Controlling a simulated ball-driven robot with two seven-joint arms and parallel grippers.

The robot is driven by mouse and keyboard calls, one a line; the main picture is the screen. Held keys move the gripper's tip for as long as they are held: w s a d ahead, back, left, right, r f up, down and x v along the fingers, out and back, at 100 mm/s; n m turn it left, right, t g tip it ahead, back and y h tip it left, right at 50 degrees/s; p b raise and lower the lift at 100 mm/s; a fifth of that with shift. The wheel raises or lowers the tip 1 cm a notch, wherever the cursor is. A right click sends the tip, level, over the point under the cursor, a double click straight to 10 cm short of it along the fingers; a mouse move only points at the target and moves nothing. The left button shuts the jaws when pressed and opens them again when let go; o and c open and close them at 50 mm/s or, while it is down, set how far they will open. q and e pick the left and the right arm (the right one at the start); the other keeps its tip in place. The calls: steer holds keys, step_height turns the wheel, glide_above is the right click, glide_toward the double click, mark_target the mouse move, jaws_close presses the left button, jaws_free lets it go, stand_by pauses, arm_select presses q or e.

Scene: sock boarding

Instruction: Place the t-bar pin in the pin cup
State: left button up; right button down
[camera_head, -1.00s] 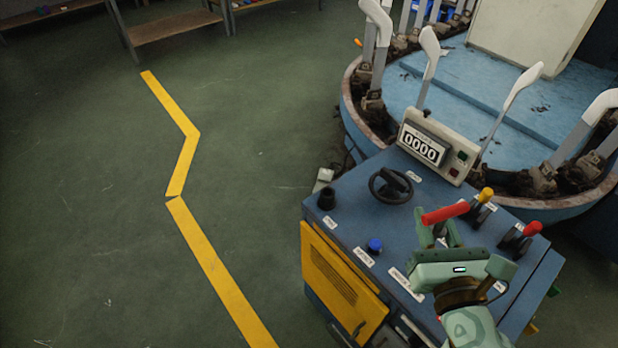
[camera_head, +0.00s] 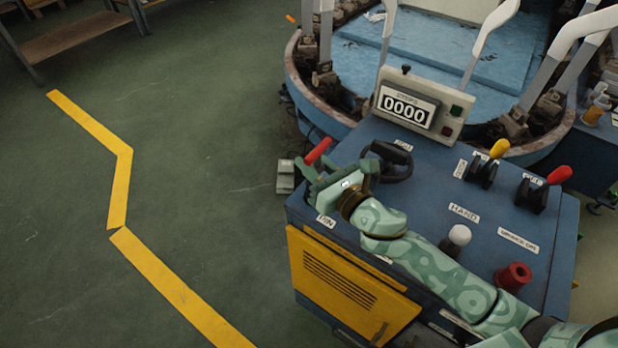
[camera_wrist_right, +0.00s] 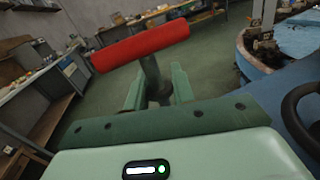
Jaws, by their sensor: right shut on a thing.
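The t-bar pin has a red crossbar handle (camera_head: 318,151) on a dark stem. My right gripper (camera_head: 312,178) is shut on its stem, just below the handle. In the right wrist view the red handle (camera_wrist_right: 140,47) lies across the two green fingers (camera_wrist_right: 157,88), with the stem between them. The gripper is at the back left corner of the blue console, right by the PIN label (camera_head: 326,220). The pin cup is hidden behind my gripper, so I cannot tell whether the pin's lower end is in it. My left gripper is not in view.
The blue console (camera_head: 440,190) carries a black handwheel (camera_head: 386,162) close to my gripper, a counter box (camera_head: 418,105), yellow and red levers, a white knob (camera_head: 460,235) and a red cup-like part (camera_head: 513,276). The round blue machine stands behind. Green floor is free at left.

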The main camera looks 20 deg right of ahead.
steer(key=shift+w+f+b, duration=0.3)
steer(key=shift+w+f, duration=0.05)
steer(key=shift+f, duration=0.2)
step_height(320, 180, down, 4)
steer(key=shift+w+r+b, duration=0.15)
steer(key=shift+r+b, duration=0.05)
steer(key=shift+b, duration=1)
steer(key=shift+r, duration=0.2)
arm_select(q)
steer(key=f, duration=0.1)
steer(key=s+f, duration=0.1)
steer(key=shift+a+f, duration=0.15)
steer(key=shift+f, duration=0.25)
